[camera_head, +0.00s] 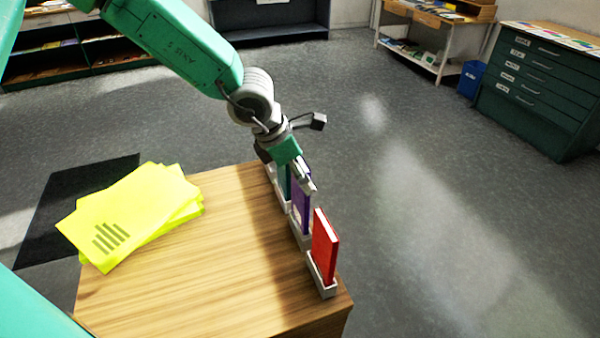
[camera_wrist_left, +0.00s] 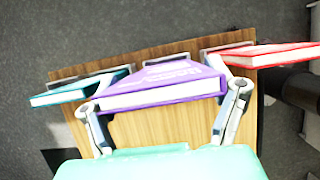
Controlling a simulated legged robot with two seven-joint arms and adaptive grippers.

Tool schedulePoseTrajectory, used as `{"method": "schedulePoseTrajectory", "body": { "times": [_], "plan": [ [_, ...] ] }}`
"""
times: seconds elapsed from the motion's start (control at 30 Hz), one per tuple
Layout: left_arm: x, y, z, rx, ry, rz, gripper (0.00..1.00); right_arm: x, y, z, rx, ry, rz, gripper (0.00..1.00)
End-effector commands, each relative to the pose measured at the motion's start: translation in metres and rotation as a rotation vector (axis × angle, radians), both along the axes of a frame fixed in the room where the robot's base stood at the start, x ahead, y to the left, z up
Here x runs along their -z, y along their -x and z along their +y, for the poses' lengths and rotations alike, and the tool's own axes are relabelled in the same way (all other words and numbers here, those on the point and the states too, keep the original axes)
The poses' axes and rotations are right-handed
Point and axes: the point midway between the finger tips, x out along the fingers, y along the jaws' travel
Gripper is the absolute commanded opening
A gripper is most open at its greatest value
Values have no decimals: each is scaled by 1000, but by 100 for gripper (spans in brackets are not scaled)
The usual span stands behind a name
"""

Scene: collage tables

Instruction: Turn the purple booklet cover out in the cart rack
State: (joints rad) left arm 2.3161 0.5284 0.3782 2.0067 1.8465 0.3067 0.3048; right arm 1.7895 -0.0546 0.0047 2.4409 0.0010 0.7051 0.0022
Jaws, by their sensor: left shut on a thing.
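The purple booklet (camera_head: 301,210) stands upright in a small pale holder (camera_head: 300,236) of the rack along the table's right edge. In the left wrist view the purple booklet (camera_wrist_left: 178,77) shows pale lettering on its face and a pale page edge towards me. My left gripper (camera_head: 301,178) is above it and shut on it, with one finger at each side in the left wrist view (camera_wrist_left: 163,98). The gripper hides its upper part in the head view. My right gripper is not in view.
A red booklet (camera_head: 325,246) stands in the nearer holder (camera_head: 322,285), and a teal booklet (camera_head: 284,180) in the farther one, partly hidden. Yellow sheets (camera_head: 130,215) lie on the wooden table (camera_head: 215,270) at left. The table's middle is clear.

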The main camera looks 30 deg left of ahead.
Motion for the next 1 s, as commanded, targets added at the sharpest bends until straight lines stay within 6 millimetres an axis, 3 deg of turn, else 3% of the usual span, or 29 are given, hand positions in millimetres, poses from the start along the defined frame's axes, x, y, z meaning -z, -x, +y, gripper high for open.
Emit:
{"method": "schedulePoseTrajectory", "body": {
  "times": [1.0],
  "plan": [
    [0,-1,-1,0,3,-4,29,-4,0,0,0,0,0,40]
  ]
}}
